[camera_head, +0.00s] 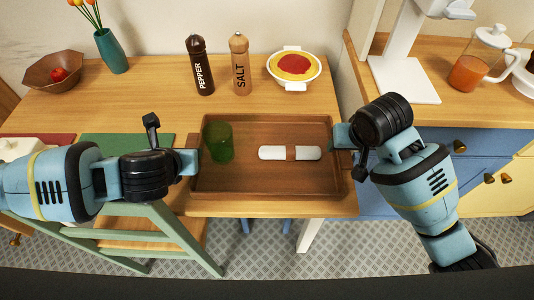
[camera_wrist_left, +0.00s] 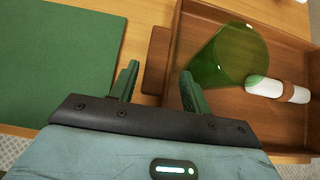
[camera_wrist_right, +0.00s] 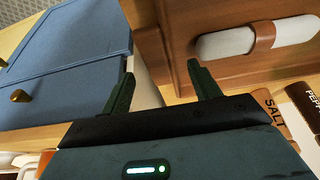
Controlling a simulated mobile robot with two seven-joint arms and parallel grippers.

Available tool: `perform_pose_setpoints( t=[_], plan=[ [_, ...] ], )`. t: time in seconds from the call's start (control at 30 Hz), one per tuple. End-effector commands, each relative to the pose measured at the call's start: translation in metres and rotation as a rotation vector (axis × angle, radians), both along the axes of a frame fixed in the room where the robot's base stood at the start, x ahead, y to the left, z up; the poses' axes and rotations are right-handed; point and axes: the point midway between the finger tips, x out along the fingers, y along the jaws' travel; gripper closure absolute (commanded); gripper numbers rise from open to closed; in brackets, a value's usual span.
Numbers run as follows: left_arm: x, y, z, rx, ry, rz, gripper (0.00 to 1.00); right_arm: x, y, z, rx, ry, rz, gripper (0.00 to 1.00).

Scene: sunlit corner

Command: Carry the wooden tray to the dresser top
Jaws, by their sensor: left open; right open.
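The brown wooden tray (camera_head: 265,190) lies on the wooden table, holding a green glass (camera_head: 218,142) and a white napkin roll (camera_head: 275,152) with a brown band. My left gripper (camera_head: 188,161) is open at the tray's left end; in the left wrist view the tray's end block (camera_wrist_left: 157,62) sits between its spread fingers (camera_wrist_left: 158,88). My right gripper (camera_head: 345,138) is open at the tray's right end, its fingers (camera_wrist_right: 162,85) spread beside the tray wall (camera_wrist_right: 178,50). The wooden top (camera_head: 450,112) of the blue and yellow dresser is at the right.
A pepper mill (camera_head: 200,65), salt mill (camera_head: 240,63) and pie dish (camera_head: 294,68) stand behind the tray. A white machine (camera_head: 402,75) and a jug (camera_head: 478,62) stand on the dresser. A vase (camera_head: 111,50) and fruit bowl (camera_head: 55,72) stand back left. Green mat (camera_head: 125,145) left.

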Motion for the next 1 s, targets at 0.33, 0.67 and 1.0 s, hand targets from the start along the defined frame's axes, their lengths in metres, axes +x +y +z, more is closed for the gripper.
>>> perform_pose_setpoints(
  t=[0.33, 0.67, 1.0],
  plan=[
    [0.030, -0.001, -0.029, 0.000, -0.001, -0.001, 0.53, 0.010, 0.000, -0.025, -0.001, -0.001, 0.001, 0.38],
    [0.033, 0.000, -0.033, 0.000, -0.001, -0.001, 0.53, 0.012, 0.000, -0.028, -0.001, -0.001, 0.001, 0.38],
    [0.033, 0.000, -0.033, 0.001, 0.000, -0.001, 0.84, 0.012, 0.000, -0.028, 0.000, -0.001, 0.001, 0.70]
  ],
)
